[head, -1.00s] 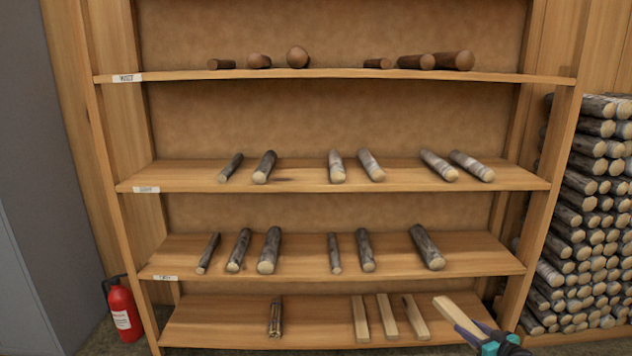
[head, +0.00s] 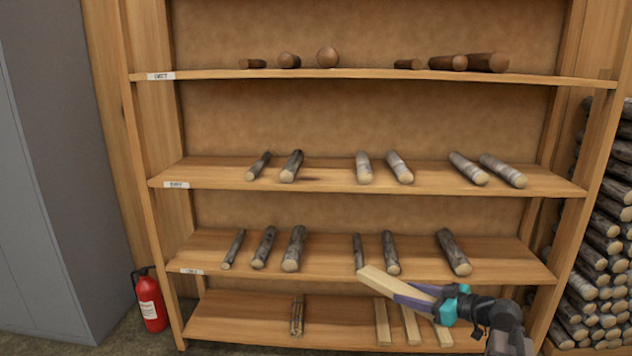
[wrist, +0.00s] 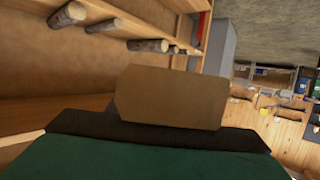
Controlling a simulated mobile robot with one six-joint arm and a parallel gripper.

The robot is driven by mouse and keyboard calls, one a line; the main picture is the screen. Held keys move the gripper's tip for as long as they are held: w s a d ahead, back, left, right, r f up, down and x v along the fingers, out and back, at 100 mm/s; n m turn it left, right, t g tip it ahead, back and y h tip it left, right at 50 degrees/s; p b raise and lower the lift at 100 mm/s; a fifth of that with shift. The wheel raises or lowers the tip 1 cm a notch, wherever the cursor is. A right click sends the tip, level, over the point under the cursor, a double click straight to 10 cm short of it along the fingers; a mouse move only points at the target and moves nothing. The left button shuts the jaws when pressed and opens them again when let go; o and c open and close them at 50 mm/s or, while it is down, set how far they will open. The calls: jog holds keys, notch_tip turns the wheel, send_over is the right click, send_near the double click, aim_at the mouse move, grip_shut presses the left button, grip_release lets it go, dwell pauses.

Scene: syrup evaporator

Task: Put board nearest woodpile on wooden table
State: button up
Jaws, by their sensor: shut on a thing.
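My gripper (head: 425,294) is shut on a pale wooden board (head: 383,281), held tilted in front of the shelf's lower part. In the wrist view the end of the held board (wrist: 171,97) fills the middle, above the dark jaws. Three similar boards (head: 382,322) lie on the bottom shelf below it, the rightmost partly hidden by my arm. The woodpile (head: 600,250) stands at the right edge of the head view. I cannot make out the wooden table in either view.
The wooden shelf unit (head: 370,177) holds several logs on its upper levels. A red fire extinguisher (head: 150,300) stands on the floor at its left, beside a grey cabinet (head: 75,150). In the wrist view, a wooden wall with hanging items (wrist: 270,110) shows at right.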

jog(key=s+a+r+n+g+y+p, duration=0.1)
jog(key=s+a+r, duration=0.2)
jog(key=a, duration=0.2)
jog(key=s+a+r+n+g+y, duration=0.1)
jog(key=s+a+r, duration=0.15)
jog(key=a, duration=0.25)
notch_tip(320, 180, up, 12)
jog(key=p, duration=1.9)
jog(key=shift+w+d, duration=0.2)
jog(key=shift+f, duration=0.15)
jog(key=shift+s+f, duration=0.2)
jog(key=shift+f, duration=0.55)
jog(key=shift+s+f, duration=0.2)
jog(key=shift+f, duration=0.5)
jog(key=shift+s+f, duration=0.2)
jog(key=shift+f, duration=0.55)
jog(key=shift+d, duration=0.2)
